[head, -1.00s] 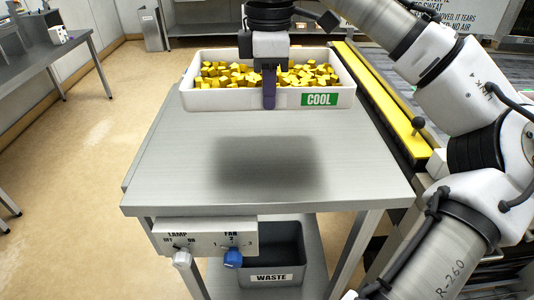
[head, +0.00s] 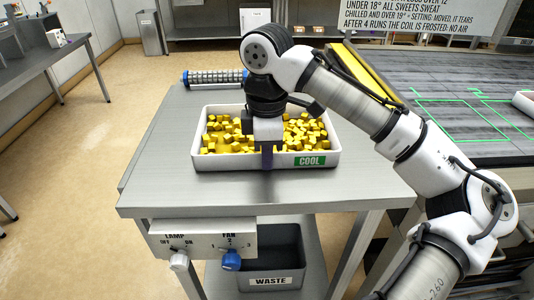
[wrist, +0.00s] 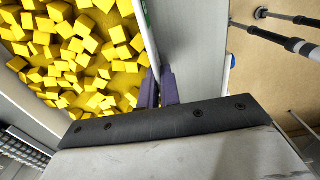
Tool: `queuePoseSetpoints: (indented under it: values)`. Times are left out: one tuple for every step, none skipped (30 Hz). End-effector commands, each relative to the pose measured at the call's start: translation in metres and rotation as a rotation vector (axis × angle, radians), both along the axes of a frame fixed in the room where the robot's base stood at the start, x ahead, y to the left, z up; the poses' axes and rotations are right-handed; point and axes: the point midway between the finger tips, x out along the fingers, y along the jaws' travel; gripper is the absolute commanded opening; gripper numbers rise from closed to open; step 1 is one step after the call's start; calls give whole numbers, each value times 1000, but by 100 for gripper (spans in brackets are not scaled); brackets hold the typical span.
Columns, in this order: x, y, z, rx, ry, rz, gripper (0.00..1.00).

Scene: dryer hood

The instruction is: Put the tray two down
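The white tray (head: 216,161) is full of yellow cubes (head: 222,140) and has a green COOL label on its front wall. It sits level at the middle of the metal table (head: 160,190), with no clear gap under it. My gripper (head: 267,157) points down at the middle of the front wall, with one purple finger outside it. In the wrist view, the two purple fingers (wrist: 160,88) are close together on either side of the tray's wall (wrist: 152,45), shut on it. The inner finger is hidden in the head view.
A ribbed roller with blue ends (head: 215,77) lies behind the tray. A lamp and fan control box (head: 205,240) hangs at the table's front, above a WASTE bin (head: 270,268). A dark belt with green outlines (head: 450,110) runs at the right. Table is clear in front.

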Motion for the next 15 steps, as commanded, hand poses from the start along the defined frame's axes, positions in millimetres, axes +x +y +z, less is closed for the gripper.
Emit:
queuePoseSetpoints:
  values:
    - [0, 0, 2, 1, -4, 0, 0]
    - [0, 0, 2, 1, -4, 0, 0]
    - [0, 0, 2, 1, -4, 0, 0]
    - [0, 0, 2, 1, -4, 0, 0]
    - [0, 0, 2, 1, -4, 0, 0]
    - [0, 0, 1, 1, -4, 0, 0]
    - [0, 0, 0, 1, -4, 0, 0]
    - [0, 0, -1, 1, -4, 0, 0]
    - [0, 0, -2, 1, -1, 1, 6]
    - [0, 0, -2, 0, -1, 0, 10]
    - [0, 0, -2, 0, -1, 0, 14]
    - [0, 0, -2, 0, -1, 0, 19]
    - [0, 0, -2, 0, -1, 0, 23]
    - [0, 0, -2, 0, -1, 0, 26]
    - [0, 0, -2, 0, -1, 0, 26]
